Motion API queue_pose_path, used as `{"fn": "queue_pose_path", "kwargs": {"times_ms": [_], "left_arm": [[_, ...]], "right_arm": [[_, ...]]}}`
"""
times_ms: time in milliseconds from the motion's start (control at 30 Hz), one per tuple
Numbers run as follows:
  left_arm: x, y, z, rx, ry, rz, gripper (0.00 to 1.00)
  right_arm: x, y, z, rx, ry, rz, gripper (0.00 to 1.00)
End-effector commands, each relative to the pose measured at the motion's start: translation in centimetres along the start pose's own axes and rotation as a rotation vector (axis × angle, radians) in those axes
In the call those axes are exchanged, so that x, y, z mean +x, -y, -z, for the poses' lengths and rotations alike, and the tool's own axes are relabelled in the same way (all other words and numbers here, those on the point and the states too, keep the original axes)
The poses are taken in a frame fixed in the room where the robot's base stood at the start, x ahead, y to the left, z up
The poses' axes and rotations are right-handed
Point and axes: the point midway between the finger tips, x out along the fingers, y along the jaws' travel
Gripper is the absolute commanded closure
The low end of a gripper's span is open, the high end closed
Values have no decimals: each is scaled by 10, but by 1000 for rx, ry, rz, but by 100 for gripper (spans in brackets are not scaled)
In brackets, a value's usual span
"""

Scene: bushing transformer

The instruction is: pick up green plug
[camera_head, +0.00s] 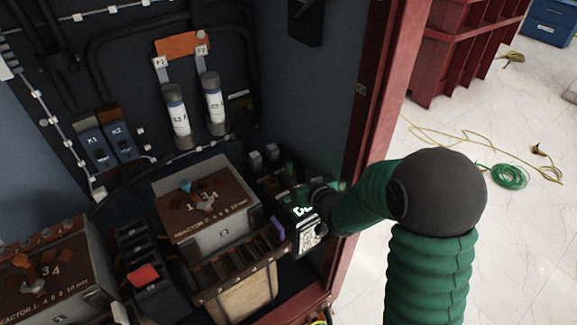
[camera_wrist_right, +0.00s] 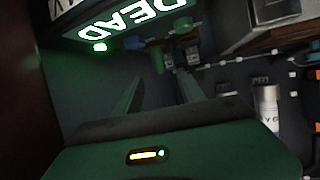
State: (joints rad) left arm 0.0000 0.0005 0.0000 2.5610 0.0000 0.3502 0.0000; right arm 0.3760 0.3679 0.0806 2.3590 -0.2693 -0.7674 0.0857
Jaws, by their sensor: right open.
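My right gripper (camera_head: 322,196) reaches into the cabinet from the right, beside a small lit meter (camera_head: 306,228). In the right wrist view its two dark fingers (camera_wrist_right: 160,88) are apart, with nothing seen held between them. Small green plug-like parts show beyond the fingertips in the wrist view, one green part (camera_wrist_right: 183,26) at the upper middle and another green part (camera_wrist_right: 134,42) left of it. In the head view a dim green part (camera_head: 291,169) stands just left of the gripper. I cannot tell which is the green plug. My left gripper is out of view.
The meter's display (camera_wrist_right: 118,16) reads "DEAD" close above the fingers in the wrist view. A reactor box (camera_head: 212,240) and a slotted holder (camera_head: 240,275) stand left of the gripper. The red cabinet post (camera_head: 372,95) is close on the right.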

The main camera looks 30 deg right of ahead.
Motion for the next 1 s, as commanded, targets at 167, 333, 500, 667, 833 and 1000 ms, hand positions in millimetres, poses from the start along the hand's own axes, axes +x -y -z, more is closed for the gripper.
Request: {"fn": "queue_pose_path", "kwargs": {"times_ms": [167, 333, 500, 667, 833, 1000], "left_arm": [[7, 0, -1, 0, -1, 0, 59], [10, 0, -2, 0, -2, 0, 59], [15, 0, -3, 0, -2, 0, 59], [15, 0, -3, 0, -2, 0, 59], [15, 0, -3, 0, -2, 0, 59], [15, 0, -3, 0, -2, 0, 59]], "right_arm": [[35, 2, -2, 0, 0, 3, 53], [54, 0, -2, 0, -1, 1, 53], [85, -2, -1, 1, -1, 2, 53], [93, -2, 0, 0, 0, 1, 53], [92, -2, 1, 0, -1, 1, 58], [92, -2, 0, 0, -1, 2, 81]]}}
